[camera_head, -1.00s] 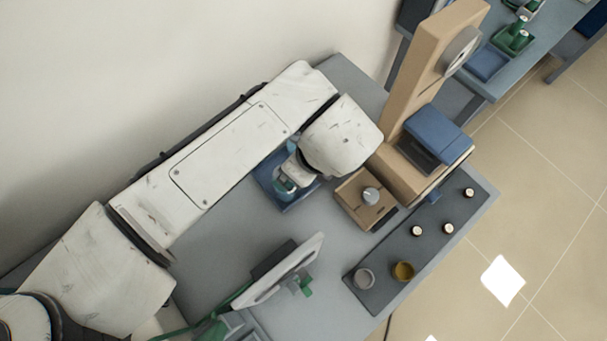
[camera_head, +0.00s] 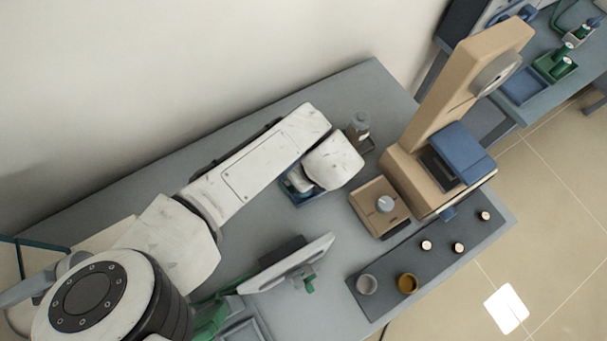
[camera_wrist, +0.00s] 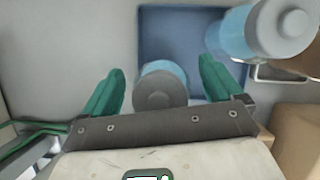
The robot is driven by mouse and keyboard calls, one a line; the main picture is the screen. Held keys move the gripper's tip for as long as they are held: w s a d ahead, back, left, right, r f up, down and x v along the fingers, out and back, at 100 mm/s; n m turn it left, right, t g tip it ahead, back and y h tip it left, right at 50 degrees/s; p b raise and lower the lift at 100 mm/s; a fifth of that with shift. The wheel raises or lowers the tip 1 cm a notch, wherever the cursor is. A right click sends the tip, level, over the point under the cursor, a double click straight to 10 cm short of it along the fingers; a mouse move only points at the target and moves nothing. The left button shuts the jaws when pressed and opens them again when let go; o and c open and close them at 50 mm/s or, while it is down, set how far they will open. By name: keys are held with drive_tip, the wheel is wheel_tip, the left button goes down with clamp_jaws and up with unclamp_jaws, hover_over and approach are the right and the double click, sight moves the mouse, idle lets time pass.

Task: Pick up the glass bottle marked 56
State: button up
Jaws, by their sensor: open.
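A glass bottle with a dark grey cap and pale blue body (camera_wrist: 155,92) shows between my gripper's fingers in the wrist view. My gripper (camera_wrist: 161,70) has its green fingers spread, one on each side of this bottle, with gaps visible. A second bottle with a light grey cap (camera_wrist: 270,30) stands at the upper right, outside the fingers. A capped bottle (camera_head: 359,128) also shows beyond my wrist in the head view. I cannot read the number 56 on any bottle. My wrist hides the gripper's fingers in the head view.
A blue tray (camera_wrist: 180,40) lies beneath the fingers, and its edge shows in the head view (camera_head: 312,200). A beige balance-like box (camera_head: 376,212) and a tall beige machine (camera_head: 425,180) stand to the right. A tilted screen (camera_head: 290,265) stands in front.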

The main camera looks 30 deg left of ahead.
drive_tip(key=shift+f, duration=0.1)
drive_tip(key=shift+a, duration=0.1)
drive_tip(key=c, duration=1.3)
drive_tip(key=shift+o, duration=0.2)
